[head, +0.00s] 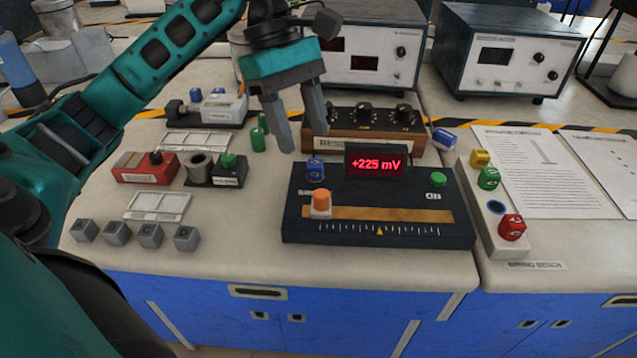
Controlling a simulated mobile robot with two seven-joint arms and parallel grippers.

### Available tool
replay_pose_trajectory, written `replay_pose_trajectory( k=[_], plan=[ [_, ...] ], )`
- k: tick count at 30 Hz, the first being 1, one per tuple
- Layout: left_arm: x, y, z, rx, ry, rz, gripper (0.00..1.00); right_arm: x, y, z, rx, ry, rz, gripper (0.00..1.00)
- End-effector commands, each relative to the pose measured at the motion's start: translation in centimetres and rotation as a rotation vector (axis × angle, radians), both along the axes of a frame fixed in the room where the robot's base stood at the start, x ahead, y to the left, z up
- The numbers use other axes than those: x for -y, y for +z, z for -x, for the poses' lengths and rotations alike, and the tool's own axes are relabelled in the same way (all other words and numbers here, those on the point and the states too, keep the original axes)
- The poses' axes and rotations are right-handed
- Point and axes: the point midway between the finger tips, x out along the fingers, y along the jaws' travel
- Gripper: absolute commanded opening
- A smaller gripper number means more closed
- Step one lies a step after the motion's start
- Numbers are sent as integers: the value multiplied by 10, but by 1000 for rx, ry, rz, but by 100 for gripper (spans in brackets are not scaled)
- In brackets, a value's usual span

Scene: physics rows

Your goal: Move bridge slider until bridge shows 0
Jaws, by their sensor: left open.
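The bridge (350,236) is a dark box on the bench with a brass strip and a scale along its front. Its red display (376,163) reads +229 mV, or close to it; the digits are small. The bridge slider (320,203), a white block with an orange knob, sits near the left end of the strip. A yellow triangle (380,231) marks the middle of the scale. My left gripper (302,143) is open and empty, above and behind the slider, apart from it, with fingers pointing down. My right gripper is not in view.
A blue knob (315,168) and a green button (438,179) stand on the bridge. A wooden resistance box (365,130) is behind it. A red box (146,168) and several grey cubes (150,236) lie left. A block with coloured terminals (489,206) stands right.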

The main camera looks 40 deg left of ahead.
Motion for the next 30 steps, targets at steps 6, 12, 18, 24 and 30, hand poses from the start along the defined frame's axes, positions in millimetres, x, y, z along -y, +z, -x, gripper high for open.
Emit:
replay_pose_trajectory(
  k=[6, 12, 18, 24, 30],
  plan=[
    [18, -47, 5, -5, -2, 1, 52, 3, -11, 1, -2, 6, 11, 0],
    [31, -77, 8, -3, -1, 1, 52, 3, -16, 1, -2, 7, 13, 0],
    [36, -91, 9, -1, 0, 0, 52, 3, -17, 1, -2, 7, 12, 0],
    [37, -92, 9, 0, 0, 0, 52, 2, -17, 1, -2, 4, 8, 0],
    [37, -92, 9, 0, 0, 0, 44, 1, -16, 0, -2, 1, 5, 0]
  ],
)
